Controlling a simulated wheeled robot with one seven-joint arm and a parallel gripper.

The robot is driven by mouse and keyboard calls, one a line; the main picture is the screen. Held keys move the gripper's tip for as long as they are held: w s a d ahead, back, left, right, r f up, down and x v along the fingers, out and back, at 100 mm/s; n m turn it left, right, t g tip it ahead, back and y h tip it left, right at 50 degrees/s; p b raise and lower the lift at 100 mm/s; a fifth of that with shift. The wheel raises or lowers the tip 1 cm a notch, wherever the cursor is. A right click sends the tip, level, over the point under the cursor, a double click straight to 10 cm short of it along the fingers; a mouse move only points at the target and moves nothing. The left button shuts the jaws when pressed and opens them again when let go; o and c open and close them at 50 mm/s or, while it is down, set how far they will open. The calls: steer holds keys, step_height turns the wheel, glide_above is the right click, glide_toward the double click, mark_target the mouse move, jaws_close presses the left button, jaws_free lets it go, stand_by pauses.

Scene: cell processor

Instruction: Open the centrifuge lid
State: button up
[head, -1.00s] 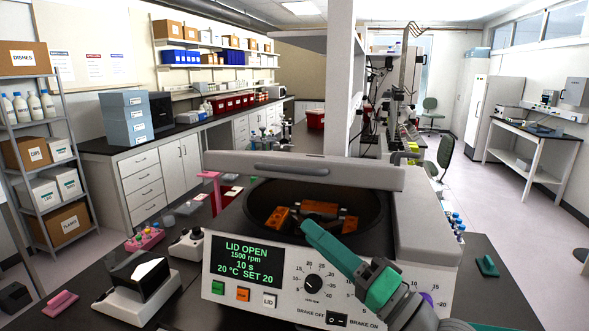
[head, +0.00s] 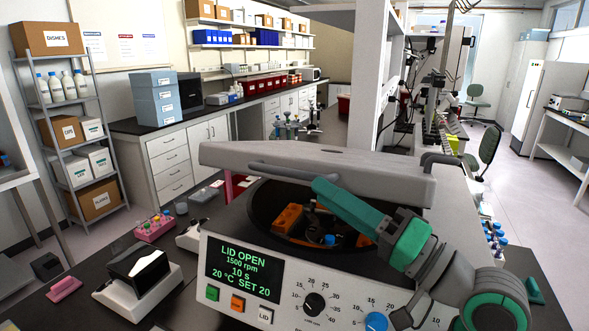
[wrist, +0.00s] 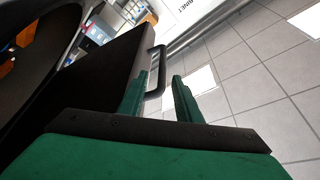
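The grey centrifuge (head: 385,285) stands on the dark bench, its display reading "LID OPEN". Its pale lid (head: 370,172) is tilted up over the bowl, with a dark bar handle (head: 285,173) along the front edge. Inside the bowl are orange rotor buckets (head: 289,219) and a blue-capped tube (head: 330,240). My green gripper (head: 318,186) is at the right part of the handle in the head view. In the wrist view my gripper (wrist: 156,88) has its fingers apart, with the handle (wrist: 155,72) near and partly between the tips. I cannot tell whether they touch.
A black-and-white device (head: 140,277) and a pink tube rack (head: 155,228) stand left of the centrifuge. Tubes with blue caps (head: 497,242) stand at its right. The air in front of the lid's left part is clear.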

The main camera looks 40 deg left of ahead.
mark_target(290, 173)
steer(key=x, duration=0.9)
steer(key=shift+s, duration=0.3)
jaws_close()
